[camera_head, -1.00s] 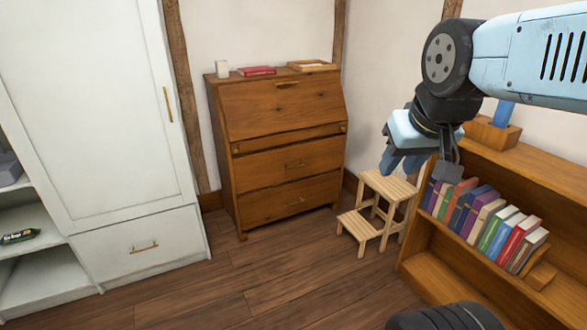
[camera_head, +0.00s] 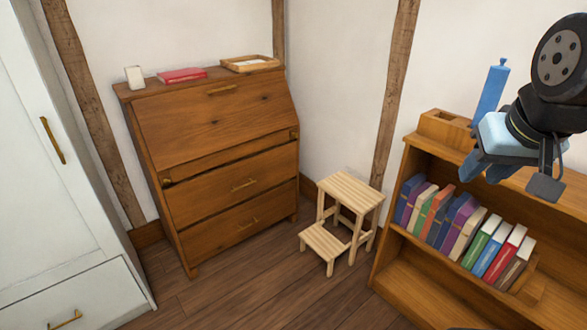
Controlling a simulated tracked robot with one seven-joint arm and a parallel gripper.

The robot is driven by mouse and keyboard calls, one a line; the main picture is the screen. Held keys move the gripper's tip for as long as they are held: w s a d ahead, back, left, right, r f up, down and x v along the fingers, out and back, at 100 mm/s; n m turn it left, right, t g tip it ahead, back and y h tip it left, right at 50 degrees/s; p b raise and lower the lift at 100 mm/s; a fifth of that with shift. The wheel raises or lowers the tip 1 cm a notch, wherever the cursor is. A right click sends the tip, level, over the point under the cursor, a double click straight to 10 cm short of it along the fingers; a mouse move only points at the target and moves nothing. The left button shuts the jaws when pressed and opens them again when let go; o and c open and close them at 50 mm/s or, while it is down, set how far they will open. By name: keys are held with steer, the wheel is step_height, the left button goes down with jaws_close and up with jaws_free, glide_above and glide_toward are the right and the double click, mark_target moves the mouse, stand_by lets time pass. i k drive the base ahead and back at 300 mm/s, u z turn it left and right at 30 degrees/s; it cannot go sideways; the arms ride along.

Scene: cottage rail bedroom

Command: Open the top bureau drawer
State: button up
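The wooden bureau (camera_head: 217,160) stands against the back wall at the left-centre of the head view. It has a slanted closed front with a handle along its upper edge. Below are two drawers, both shut. The top drawer (camera_head: 205,199) has a small brass handle (camera_head: 243,185) at its middle. My gripper (camera_head: 488,170) is raised at the right, in front of the bookcase in the picture and well away from the bureau. Its blue fingers look apart, with nothing between them.
A wooden step stool (camera_head: 350,191) stands right of the bureau. A bookcase (camera_head: 400,270) with several books is at the right, with a blue bottle (camera_head: 490,92) above it. A white wardrobe (camera_head: 75,200) is at the left. The floor (camera_head: 240,295) before the bureau is clear.

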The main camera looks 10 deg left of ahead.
mark_target(188, 201)
steer(key=z, duration=0.25)
steer(key=i, duration=1.05)
steer(key=u, duration=0.6)
steer(key=i, duration=0.7)
steer(key=u, duration=0.55)
steer(key=k, duration=0.9)
steer(key=u, duration=0.2)
steer(key=i, duration=0.9)
steer(key=z, duration=0.1)
